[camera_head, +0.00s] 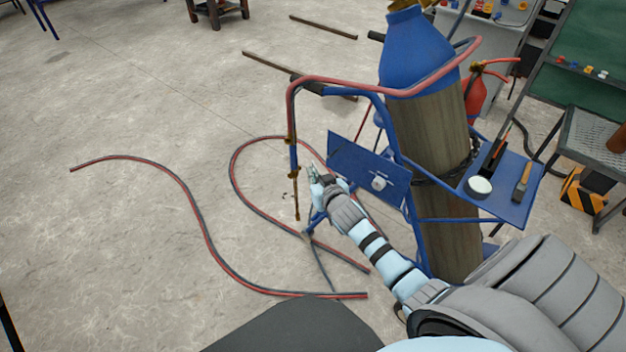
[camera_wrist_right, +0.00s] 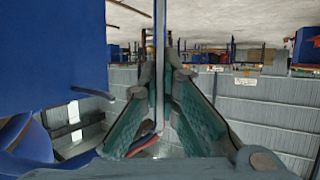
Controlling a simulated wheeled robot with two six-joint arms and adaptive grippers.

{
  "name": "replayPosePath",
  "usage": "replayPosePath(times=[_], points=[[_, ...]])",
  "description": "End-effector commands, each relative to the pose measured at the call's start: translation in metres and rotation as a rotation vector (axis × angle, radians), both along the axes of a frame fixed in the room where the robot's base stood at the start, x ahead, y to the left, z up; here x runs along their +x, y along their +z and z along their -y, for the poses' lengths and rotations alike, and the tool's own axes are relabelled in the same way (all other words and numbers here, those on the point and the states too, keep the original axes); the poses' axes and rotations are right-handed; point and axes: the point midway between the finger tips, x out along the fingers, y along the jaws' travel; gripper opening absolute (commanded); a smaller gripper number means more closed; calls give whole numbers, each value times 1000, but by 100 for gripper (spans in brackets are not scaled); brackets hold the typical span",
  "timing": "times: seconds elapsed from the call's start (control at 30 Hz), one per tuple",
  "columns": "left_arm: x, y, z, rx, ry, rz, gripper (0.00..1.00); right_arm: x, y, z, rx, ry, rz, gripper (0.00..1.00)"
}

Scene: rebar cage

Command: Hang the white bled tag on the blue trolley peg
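The blue trolley (camera_head: 432,221) carries a large gas cylinder. On the trolley's tilted blue panel (camera_head: 350,165) there is a small whitish round piece (camera_head: 378,184); I cannot tell whether it is the tag or a fitting. A white disc (camera_head: 480,186) lies on the trolley's side shelf (camera_head: 515,205). I cannot clearly identify the bled tag or peg. My right gripper (camera_head: 313,173) is just left of the panel. My left gripper is out of view.
A gas cylinder (camera_head: 420,60) stands upright in the trolley. A red extinguisher (camera_head: 475,95) is behind it. Floor at the left is mostly open.

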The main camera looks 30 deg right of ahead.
Motion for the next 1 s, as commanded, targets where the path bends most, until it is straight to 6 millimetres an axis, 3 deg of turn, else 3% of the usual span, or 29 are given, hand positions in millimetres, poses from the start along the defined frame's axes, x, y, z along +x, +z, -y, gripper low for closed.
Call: replayPosePath(times=[0.83,1.0], points=[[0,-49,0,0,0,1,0,21,-8,73,-3,0,1,0],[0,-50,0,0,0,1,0,24,-10,81,-2,-1,1,0]])
